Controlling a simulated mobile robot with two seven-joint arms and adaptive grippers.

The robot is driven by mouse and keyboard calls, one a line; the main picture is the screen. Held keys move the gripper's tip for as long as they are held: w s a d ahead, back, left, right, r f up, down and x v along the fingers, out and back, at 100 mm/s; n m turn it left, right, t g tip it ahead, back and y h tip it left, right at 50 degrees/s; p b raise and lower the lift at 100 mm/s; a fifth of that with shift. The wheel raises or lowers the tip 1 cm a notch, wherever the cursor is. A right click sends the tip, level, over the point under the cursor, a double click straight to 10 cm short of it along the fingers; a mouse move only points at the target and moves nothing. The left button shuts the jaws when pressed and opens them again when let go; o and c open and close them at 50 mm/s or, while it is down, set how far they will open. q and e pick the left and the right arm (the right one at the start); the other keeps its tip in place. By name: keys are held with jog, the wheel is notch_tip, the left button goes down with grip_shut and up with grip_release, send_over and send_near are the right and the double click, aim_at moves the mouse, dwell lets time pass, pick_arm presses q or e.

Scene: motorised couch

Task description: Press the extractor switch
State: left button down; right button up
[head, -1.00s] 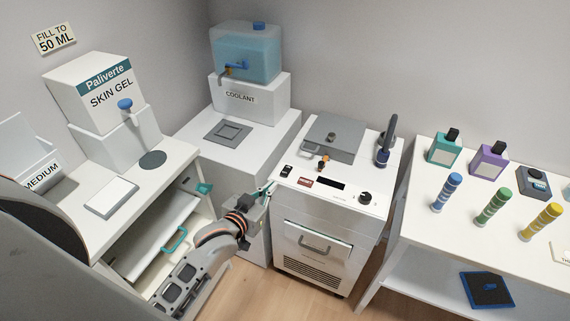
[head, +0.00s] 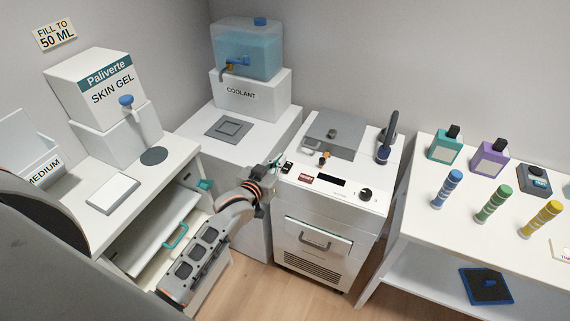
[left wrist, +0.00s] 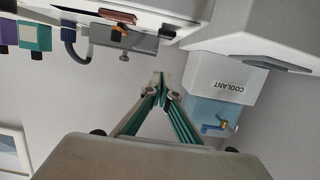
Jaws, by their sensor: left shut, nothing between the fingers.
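The white machine (head: 345,201) stands in the middle of the head view. Its top panel carries a small black switch (head: 287,168) at the left front corner; no label naming the extractor is readable. My left gripper (head: 276,162) is shut and empty, its fingertips close beside and above that switch; contact cannot be told. In the left wrist view the finger tips (left wrist: 158,80) meet, with the inverted machine panel above them in the picture. My right gripper is not in view.
A red display (head: 306,178), an orange knob (head: 323,160) and a black dial (head: 365,194) share the panel. A grey box (head: 334,136) sits behind. The coolant stand (head: 250,96) is to the left.

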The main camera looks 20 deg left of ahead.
aim_at(285, 168)
pick_arm(q)
jog(key=x, duration=0.3)
jog(key=shift+w, duration=0.25)
jog(key=shift+w+f, duration=0.25)
jog(key=shift+f, duration=1.95)
